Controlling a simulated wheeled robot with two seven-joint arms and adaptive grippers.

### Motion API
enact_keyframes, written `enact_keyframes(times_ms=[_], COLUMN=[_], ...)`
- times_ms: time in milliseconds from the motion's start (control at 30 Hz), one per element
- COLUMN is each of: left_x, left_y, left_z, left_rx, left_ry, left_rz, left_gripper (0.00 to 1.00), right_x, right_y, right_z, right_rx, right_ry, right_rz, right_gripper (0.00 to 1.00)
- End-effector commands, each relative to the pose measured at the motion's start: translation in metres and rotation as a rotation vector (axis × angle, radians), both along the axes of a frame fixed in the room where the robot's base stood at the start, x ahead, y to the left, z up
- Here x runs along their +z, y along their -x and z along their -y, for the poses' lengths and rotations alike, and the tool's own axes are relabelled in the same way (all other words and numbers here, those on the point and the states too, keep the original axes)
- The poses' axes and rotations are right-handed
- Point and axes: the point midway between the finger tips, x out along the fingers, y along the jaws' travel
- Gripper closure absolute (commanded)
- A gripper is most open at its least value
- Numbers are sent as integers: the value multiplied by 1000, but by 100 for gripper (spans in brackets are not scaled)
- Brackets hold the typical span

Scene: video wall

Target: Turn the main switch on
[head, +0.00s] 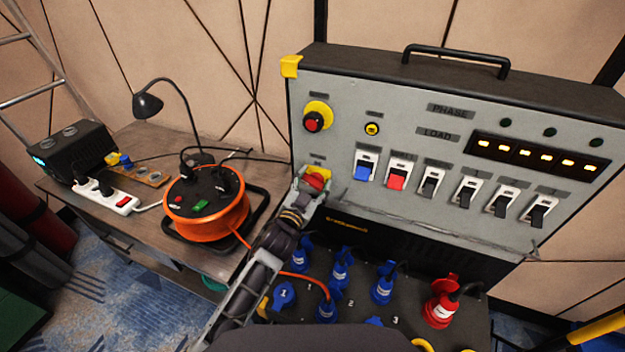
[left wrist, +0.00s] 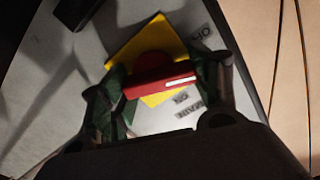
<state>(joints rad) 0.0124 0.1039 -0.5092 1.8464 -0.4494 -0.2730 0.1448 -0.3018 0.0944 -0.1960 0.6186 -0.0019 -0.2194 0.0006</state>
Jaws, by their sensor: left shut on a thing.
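The main switch (head: 317,176) is a red rotary handle on a yellow plate, low on the left of the grey panel (head: 400,120). My left gripper (head: 312,187) is at it, its arm coming up from below. In the left wrist view the red handle (left wrist: 162,85) lies between the two fingertips, which are shut on it. The handle runs nearly level across that picture, over the yellow plate (left wrist: 150,45). Printed labels show beside the plate, dark and upside down. The fingers hide part of the handle's ends. My right gripper is in neither view.
Above the main switch is a red knob on a yellow ring (head: 315,119). A row of rocker switches (head: 432,183) runs to the right. An orange cable reel (head: 206,205) and a power strip (head: 106,195) are on the wooden table (head: 130,145) at left. Plugs and sockets fill the lower panel.

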Motion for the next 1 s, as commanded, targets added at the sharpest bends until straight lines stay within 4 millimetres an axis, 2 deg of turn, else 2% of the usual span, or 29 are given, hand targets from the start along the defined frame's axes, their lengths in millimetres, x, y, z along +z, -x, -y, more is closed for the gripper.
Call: enact_keyframes(times_ms=[367, 667, 1000], left_x=[2, 1, 1], left_y=[1, 2, 3], left_z=[2, 4, 6], left_rx=[-1, -2, -2], left_ry=[-334, -596, -884], left_rz=[138, 246, 367], left_gripper=[62, 62, 62], right_x=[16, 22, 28], right_y=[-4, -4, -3], right_z=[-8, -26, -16], right_rx=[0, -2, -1], right_ry=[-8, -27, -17], right_rz=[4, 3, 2], right_gripper=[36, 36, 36])
